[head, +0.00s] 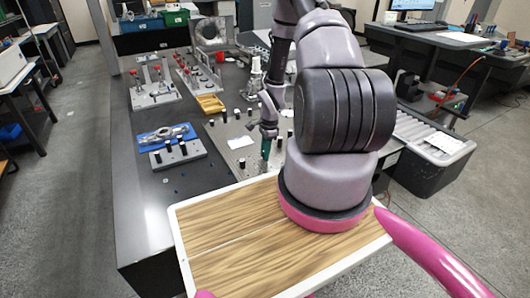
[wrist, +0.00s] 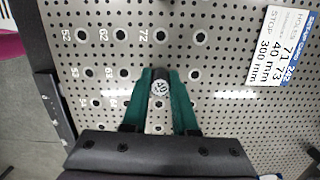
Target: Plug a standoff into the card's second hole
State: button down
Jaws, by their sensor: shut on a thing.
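My gripper (wrist: 160,88) is shut on a standoff (wrist: 160,90), a small round post whose pale top reads 40. In the wrist view its teal fingers stand over the perforated plate (wrist: 225,75), just below the bushed hole marked 72. The hole under the standoff and its number are hidden, and I cannot tell whether the standoff is seated. The setup card (wrist: 284,47) lies on the plate at the upper right and reads holes 71 and 73, 40 mm. In the head view my gripper (head: 266,148) is low over the plate's near part, beside the arm.
A grey block (head: 179,155) with several black posts stands left of the plate, near a blue tray (head: 167,134) holding a metal part. A yellow tray (head: 211,103) is at the plate's far edge. Fixtures with red knobs (head: 153,88) stand behind.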

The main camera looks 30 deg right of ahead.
jog(key=shift+f, duration=0.35)
jog(key=c, duration=0.6)
grip_release()
notch_tip(320, 180, up, 11)
jog(key=d, duration=0.1)
jog(key=shift+d, duration=0.15)
jog(key=shift+f, duration=0.1)
